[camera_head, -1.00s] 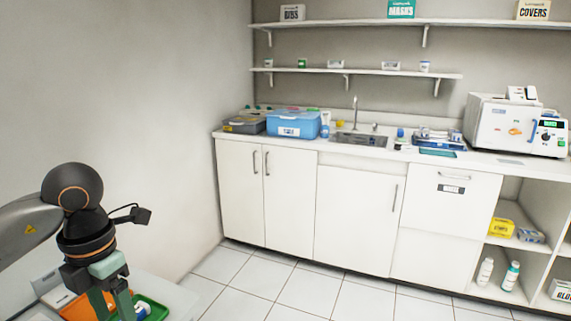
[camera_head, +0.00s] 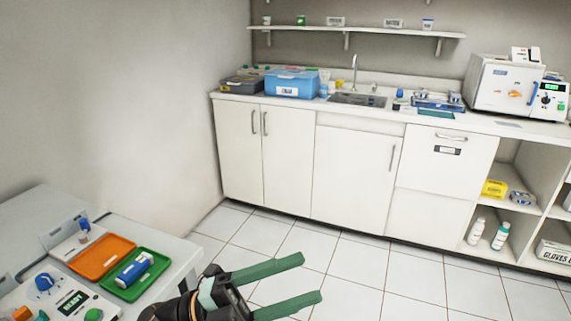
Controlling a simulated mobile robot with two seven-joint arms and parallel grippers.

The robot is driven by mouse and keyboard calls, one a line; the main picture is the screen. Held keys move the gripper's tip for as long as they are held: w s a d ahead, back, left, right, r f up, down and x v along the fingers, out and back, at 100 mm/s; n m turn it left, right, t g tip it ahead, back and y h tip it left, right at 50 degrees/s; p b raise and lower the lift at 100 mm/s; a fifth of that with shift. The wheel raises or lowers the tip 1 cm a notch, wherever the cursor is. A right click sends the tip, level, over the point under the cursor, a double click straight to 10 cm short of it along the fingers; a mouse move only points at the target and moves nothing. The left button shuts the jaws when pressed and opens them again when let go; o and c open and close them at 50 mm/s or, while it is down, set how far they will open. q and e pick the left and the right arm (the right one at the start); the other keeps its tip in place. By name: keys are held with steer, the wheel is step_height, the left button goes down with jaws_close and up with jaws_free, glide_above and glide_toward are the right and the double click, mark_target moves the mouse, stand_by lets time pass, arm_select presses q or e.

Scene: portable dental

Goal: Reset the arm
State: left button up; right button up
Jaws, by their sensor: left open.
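My left gripper (camera_head: 311,278) is at the bottom middle of the head view. Its two green fingers are spread apart and point to the right, with nothing between them. It is over the tiled floor, to the right of the grey cart top. The rest of my left arm is mostly cut off by the bottom edge. My right gripper is not in view.
A grey cart (camera_head: 185,254) at lower left bears an orange tray (camera_head: 88,262), a green tray (camera_head: 158,257) holding a blue-and-white cylinder (camera_head: 134,270), and a device with knobs (camera_head: 72,300). A white counter (camera_head: 300,112) with a sink stands behind. Open floor (camera_head: 345,258) lies between.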

arm_select(q)
steer(key=w+a+f+n+t+y, duration=0.35)
steer(key=f+n+t+y, duration=0.3)
steer(key=n, duration=0.45)
steer(key=w+a+f+n+t+y, duration=0.3)
steer(key=a+f+n+t+y, duration=0.2)
steer(key=f+n+t, duration=0.4)
steer(key=s+a+f+n+g+y, duration=0.4)
steer(key=f+n+y, duration=0.15)
steer(key=f, duration=0.35)
steer(key=s+a+f+n+g+y, duration=0.2)
steer(key=s+f+n+g, duration=0.25)
steer(key=s+f, duration=0.7)
steer(key=a+r+p, duration=0.3)
steer(key=r+p, duration=0.7)
steer(key=p, duration=0.4)
steer(key=shift+s+r+y, duration=0.15)
steer(key=shift+s+y, duration=0.15)
steer(key=shift+s, duration=0.1)
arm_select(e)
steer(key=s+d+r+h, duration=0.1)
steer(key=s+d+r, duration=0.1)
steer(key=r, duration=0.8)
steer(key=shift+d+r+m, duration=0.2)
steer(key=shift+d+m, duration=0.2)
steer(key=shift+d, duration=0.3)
arm_select(q)
steer(key=shift+a, duration=0.1)
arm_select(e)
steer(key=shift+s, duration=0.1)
